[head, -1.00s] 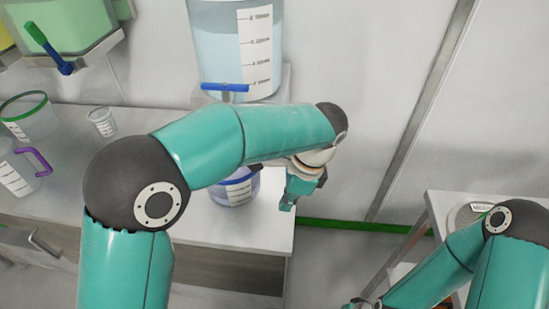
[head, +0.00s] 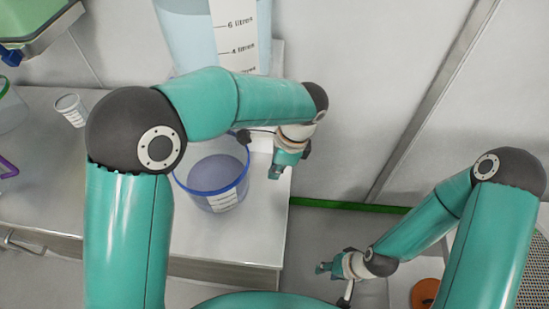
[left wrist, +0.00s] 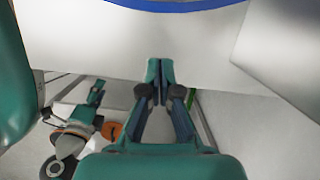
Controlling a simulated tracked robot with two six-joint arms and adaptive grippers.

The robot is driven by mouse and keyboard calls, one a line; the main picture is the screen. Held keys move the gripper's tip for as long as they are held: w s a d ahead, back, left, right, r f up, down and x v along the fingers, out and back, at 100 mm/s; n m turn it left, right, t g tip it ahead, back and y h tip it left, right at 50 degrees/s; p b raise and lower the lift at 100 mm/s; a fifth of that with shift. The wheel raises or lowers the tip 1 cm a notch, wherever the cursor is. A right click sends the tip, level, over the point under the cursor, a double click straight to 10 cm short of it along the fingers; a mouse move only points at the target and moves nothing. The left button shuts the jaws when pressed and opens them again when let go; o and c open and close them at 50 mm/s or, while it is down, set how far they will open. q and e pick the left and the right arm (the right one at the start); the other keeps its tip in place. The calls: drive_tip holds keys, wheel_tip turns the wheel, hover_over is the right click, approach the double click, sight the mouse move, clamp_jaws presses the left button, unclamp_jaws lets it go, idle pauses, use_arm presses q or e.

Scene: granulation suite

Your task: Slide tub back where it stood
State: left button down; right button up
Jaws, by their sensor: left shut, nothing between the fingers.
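A clear tub (head: 208,183) with a blue rim, a scale label and purplish contents stands upright on the white bench, near its right end. Its far left edge is partly hidden by my left arm. My left gripper (head: 283,170) is shut and empty, to the right of the tub and apart from it. In the left wrist view the closed fingertips (left wrist: 160,66) point at the bench, and the blue rim (left wrist: 175,4) shows at the top edge. My right gripper (head: 322,268) hangs low, right of the bench; its jaw opening is too small to judge.
A large litre-marked vessel (head: 232,35) stands behind the tub. A small clear cup (head: 70,109) and a purple-handled container (head: 6,168) are on the left of the bench (head: 262,235). An orange disc (head: 426,292) lies at lower right.

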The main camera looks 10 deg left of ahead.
sight(252, 186)
use_arm(q)
drive_tip(key=x, duration=0.3)
drive_tip(key=shift+s+a+f, duration=0.1)
drive_tip(key=shift+f, duration=0.25)
drive_tip(key=shift+s+a+p, duration=0.2)
drive_tip(key=shift+a+p, duration=0.25)
drive_tip(key=shift+a, duration=1.55)
